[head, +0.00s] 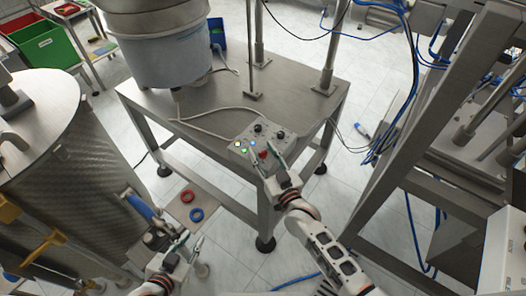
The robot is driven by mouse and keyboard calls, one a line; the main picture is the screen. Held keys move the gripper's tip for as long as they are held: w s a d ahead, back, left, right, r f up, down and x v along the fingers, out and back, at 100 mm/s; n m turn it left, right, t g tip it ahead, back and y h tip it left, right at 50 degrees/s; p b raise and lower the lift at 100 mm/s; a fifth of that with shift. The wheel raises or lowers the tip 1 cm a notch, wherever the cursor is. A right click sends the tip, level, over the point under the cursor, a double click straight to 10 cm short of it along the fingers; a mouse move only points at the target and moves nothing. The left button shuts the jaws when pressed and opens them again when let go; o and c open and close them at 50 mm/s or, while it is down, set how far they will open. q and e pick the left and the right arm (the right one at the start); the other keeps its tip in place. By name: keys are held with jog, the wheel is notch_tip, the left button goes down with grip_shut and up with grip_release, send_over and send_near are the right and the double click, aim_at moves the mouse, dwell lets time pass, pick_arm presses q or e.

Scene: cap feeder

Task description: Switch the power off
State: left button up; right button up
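A grey control box (245,146) sits on the front corner of the metal table. Its face carries black knobs (258,128), small coloured buttons (243,150) and a red knob (264,154). My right gripper (270,157) is over the front edge of the box, close to the red knob. Its fingers look spread apart, one on each side of that knob; I cannot tell whether they touch the box. They hide part of the box's front. My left gripper (191,240) is low at the left, away from the box, with its fingers apart and empty.
The metal table (200,103) bears a large white drum (160,45) and a grey cable. A big steel drum (70,160) stands at the left. A metal frame (430,110) stands at the right.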

pick_arm(q)
jog(key=shift+w+r, duration=0.25)
jog(key=shift+w, duration=0.1)
pick_arm(e)
jog(key=shift+w+a, duration=0.1)
jog(key=shift+w, duration=0.05)
grip_shut()
pick_arm(q)
jog(key=shift+s+f, duration=0.15)
jog(key=shift+f, duration=0.05)
